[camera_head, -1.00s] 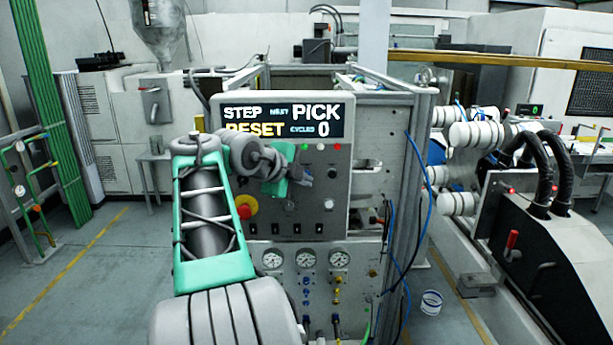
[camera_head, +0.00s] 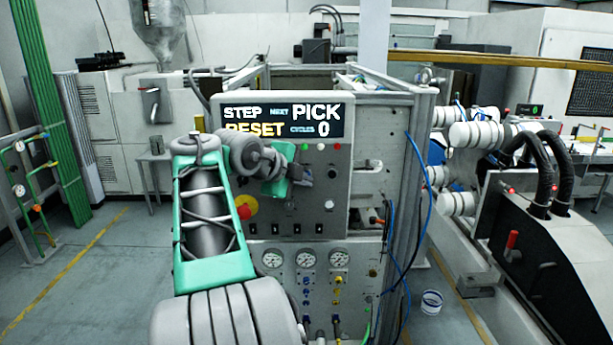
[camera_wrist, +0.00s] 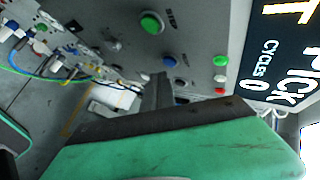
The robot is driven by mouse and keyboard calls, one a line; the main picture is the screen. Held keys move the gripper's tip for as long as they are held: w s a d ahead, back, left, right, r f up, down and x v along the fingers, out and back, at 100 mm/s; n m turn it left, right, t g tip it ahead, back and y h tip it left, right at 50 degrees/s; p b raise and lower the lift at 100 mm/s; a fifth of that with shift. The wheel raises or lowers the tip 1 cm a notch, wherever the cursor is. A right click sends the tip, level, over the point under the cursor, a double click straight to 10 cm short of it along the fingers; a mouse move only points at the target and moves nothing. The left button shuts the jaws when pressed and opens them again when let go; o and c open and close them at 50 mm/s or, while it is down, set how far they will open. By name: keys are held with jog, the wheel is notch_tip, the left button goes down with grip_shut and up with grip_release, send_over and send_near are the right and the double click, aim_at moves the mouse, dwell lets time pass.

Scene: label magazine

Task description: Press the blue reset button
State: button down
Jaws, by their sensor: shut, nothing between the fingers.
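The blue reset button (camera_wrist: 169,62) sits on the grey control panel (camera_wrist: 205,25) in the wrist view, between a green STEP button (camera_wrist: 151,22) and my gripper. Its label is only partly legible. My gripper (camera_wrist: 161,80) is shut and empty, its dark fingertips just below the blue button in the picture. A small gap seems to show between them; I cannot tell the depth. In the head view my gripper (camera_head: 306,178) is in front of the panel, under the display, and I cannot make out the blue button there.
The display (camera_head: 283,120) reads STEP, NEXT PICK, RESET and CYCLES 0. A red and yellow stop button (camera_head: 245,207) sits left of my gripper. Gauges (camera_head: 306,258) are below. Blue hoses (camera_head: 421,180) hang at right.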

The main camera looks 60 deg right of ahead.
jog(key=shift+w+d, duration=0.2)
jog(key=shift+d, duration=0.15)
jog(key=shift+w+d, duration=0.2)
jog(key=shift+d, duration=0.15)
dwell(0.7)
jog(key=shift+a, duration=0.1)
jog(key=shift+s+a+b, duration=0.35)
jog(key=shift+a+b, duration=0.25)
jog(key=shift+b, duration=0.1)
jog(key=shift+s+a+b, duration=0.4)
jog(key=shift+a+b, duration=0.1)
jog(key=shift+a, duration=0.25)
jog(key=shift+s+a+b, duration=0.35)
jog(key=shift+a+b, duration=0.1)
jog(key=shift+a, duration=0.3)
jog(key=shift+s+a+b, duration=0.4)
jog(key=shift+a+b, duration=0.1)
jog(key=shift+a, duration=0.25)
